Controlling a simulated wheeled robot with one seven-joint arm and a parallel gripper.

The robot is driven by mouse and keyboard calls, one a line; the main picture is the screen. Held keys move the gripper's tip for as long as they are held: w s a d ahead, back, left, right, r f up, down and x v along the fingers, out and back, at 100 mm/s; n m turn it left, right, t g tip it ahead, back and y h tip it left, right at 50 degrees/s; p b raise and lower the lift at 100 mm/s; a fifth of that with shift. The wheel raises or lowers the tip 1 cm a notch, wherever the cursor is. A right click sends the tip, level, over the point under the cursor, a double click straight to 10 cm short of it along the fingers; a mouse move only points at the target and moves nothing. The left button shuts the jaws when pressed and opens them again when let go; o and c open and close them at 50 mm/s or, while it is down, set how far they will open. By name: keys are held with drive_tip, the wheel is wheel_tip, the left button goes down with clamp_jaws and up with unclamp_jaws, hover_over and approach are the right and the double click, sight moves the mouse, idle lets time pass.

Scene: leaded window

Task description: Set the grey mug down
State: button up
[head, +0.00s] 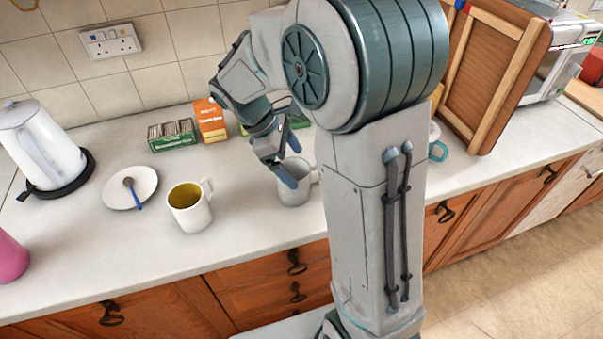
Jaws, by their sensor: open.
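The grey mug (291,188) stands upright on the white countertop (240,225), just left of my arm's column, which hides part of its right side. My gripper (290,165) is directly above and beside the mug, with its fingers pointing down and apart. One blue-tipped finger reaches down in front of the mug's rim; I cannot tell whether it touches the mug.
A white mug with a yellow inside (189,207) stands to the left. Further left are a saucer with a spoon (131,187), a kettle (42,148) and a pink object (10,257). An orange carton (211,121) and a green box (172,135) stand behind.

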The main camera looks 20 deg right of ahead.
drive_tip(key=v, duration=0.5)
drive_tip(key=s+d+m+t+y, duration=0.2)
drive_tip(key=s+m+t+y, duration=0.3)
drive_tip(key=s+m, duration=0.8)
drive_tip(key=shift+s, duration=1.1)
drive_tip(key=shift+d, duration=0.15)
